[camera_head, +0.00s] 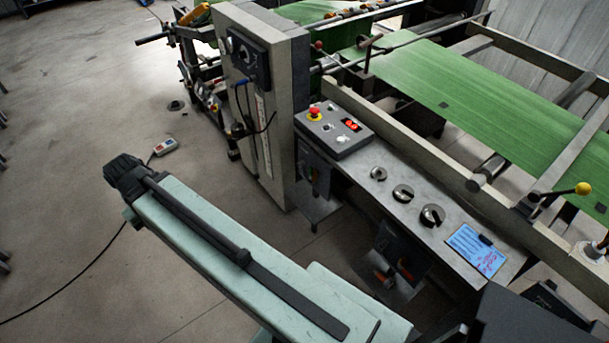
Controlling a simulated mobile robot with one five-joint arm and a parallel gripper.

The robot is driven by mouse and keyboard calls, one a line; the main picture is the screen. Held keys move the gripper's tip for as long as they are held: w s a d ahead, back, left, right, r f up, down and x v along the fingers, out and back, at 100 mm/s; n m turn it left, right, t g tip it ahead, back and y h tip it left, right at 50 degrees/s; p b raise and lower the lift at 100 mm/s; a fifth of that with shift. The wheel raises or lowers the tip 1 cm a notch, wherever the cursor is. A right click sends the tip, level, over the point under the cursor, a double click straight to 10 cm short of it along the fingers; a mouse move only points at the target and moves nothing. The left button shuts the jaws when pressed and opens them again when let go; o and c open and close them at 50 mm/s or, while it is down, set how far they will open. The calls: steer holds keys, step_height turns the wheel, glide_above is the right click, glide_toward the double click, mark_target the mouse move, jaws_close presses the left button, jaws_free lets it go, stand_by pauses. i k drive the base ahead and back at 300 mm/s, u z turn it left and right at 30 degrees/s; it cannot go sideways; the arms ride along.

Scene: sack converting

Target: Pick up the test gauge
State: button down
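I cannot say for sure which thing is the test gauge. Three round metal pieces with slots lie in a row on the grey machine ledge (461,219): a small one (378,174), a middle one (403,193) and a larger one (432,215). No gripper fingers can be made out in this view, so I see nothing held.
A control box (333,131) with a red stop button and red display stands at the ledge's far end. A blue written card (475,250) lies at its near end. Green web (480,85) runs behind. A pale teal beam (225,240) crosses the foreground. Floor at left is mostly clear.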

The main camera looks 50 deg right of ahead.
mark_target(390, 283)
steer(key=z, duration=1.25)
steer(key=k, duration=1.1)
steer(key=z, duration=0.3)
steer(key=i, duration=1)
